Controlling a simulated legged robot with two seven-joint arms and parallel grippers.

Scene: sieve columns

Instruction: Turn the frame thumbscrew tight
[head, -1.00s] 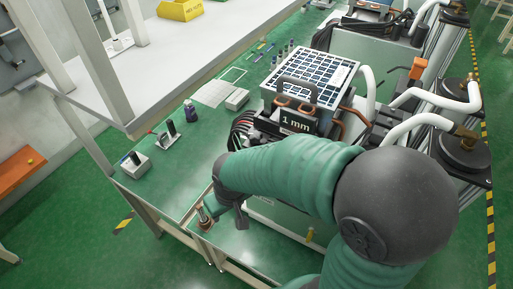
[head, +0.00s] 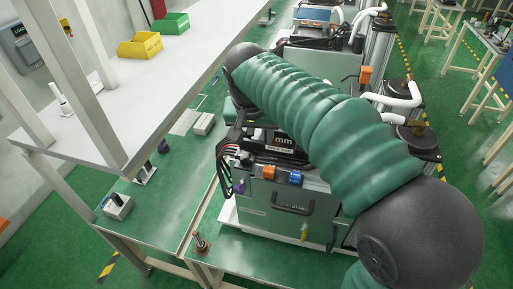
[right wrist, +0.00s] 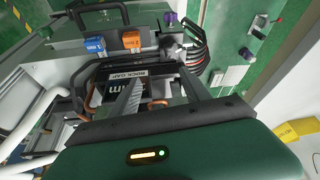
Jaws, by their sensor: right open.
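I cannot pick out the frame thumbscrew for certain. The sieve machine (head: 262,205) stands on the green bench, with a black "mm" placard (head: 283,140) on its upper front. Its front carries an orange block (head: 268,172) and a blue block (head: 295,178). In the right wrist view the orange block (right wrist: 131,40) and blue block (right wrist: 94,45) lie beyond the placard. My right gripper (right wrist: 162,92) is open and empty, its two fingers over the placard end of the machine. In the head view its fingers are hidden behind my arm. My left gripper is not in view.
A copper-coloured post (head: 201,244) stands on the front bench. Dark cables (head: 226,160) hang beside the machine. A white shelf (head: 150,90) holds a yellow bin (head: 140,46) and a green bin (head: 171,23). White hoses (head: 395,100) run at the right.

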